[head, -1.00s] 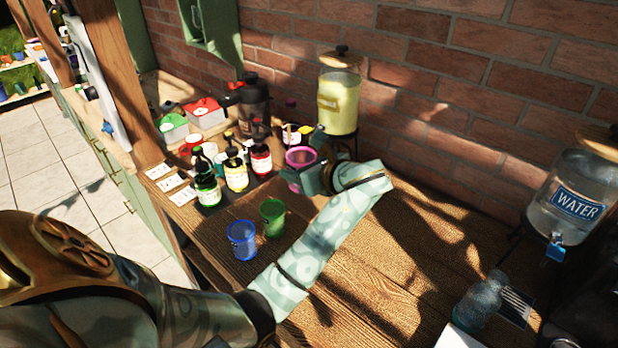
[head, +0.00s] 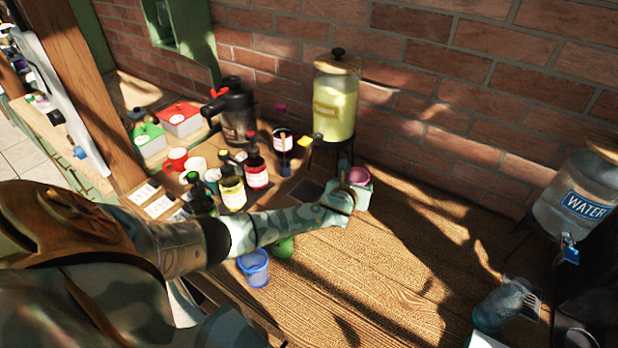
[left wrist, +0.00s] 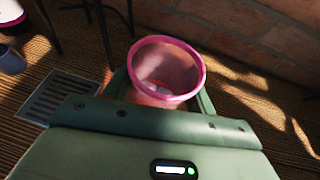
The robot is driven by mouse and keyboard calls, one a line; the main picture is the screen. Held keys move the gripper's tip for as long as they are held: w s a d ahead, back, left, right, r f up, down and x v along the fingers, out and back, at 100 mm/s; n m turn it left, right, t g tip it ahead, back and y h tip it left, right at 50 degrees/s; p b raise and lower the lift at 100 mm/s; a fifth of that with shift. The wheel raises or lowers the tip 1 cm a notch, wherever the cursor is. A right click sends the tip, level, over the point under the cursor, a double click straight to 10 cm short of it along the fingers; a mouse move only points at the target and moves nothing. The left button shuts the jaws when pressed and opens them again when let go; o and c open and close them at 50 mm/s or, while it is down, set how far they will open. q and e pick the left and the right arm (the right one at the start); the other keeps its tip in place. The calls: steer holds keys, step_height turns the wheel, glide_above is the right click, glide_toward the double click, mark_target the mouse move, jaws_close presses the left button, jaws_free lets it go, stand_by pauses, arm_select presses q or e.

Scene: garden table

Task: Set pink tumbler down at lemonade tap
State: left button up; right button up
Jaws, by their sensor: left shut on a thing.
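The pink tumbler (head: 359,174) is held in my left gripper (head: 352,188), to the right of the lemonade dispenser's stand in the head view. In the left wrist view the tumbler (left wrist: 167,70) stands between the two fingers (left wrist: 160,100), its open rim facing up; its lower part is hidden. I cannot tell whether its base touches the table. The lemonade dispenser (head: 335,105) is a glass jar of yellow drink on a dark stand, with a yellow tap (head: 305,144) at its left. A dark drip grate (head: 307,192) lies below the tap; it also shows in the left wrist view (left wrist: 62,92), left of the tumbler.
Bottles (head: 231,187) stand left of the grate. A blue tumbler (head: 254,268) and a green tumbler (head: 284,248) sit under and near my left arm. The water dispenser (head: 577,205) is at the right. The table's middle right (head: 420,260) is bare.

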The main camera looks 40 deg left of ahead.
arm_select(q)
steer(key=shift+w+d+f+m+h, duration=0.15)
steer(key=shift+d+f+m+h, duration=0.1)
steer(key=shift+d+m+h, duration=0.3)
steer(key=shift+w+d+f+m+h, duration=0.15)
steer(key=shift+d+f+m+h, duration=0.15)
steer(key=shift+d, duration=0.3)
steer(key=shift+r, duration=0.15)
steer(key=s+a+b, duration=0.1)
steer(key=a, duration=0.4)
steer(key=s+a+b, duration=0.1)
steer(key=s+a, duration=0.1)
steer(key=a, duration=0.3)
steer(key=s+a+b, duration=0.1)
steer(key=a, duration=0.4)
steer(key=shift+s+a, duration=0.15)
steer(key=shift+a, duration=0.15)
steer(key=shift+s+a, duration=0.1)
steer(key=shift+a, duration=0.3)
steer(key=shift+a+b, duration=0.1)
steer(key=shift+b, duration=0.3)
step_height(320, 180, down, 4)
steer(key=b, duration=0.3)
steer(key=shift+r, duration=0.3)
steer(key=shift+f, duration=0.1)
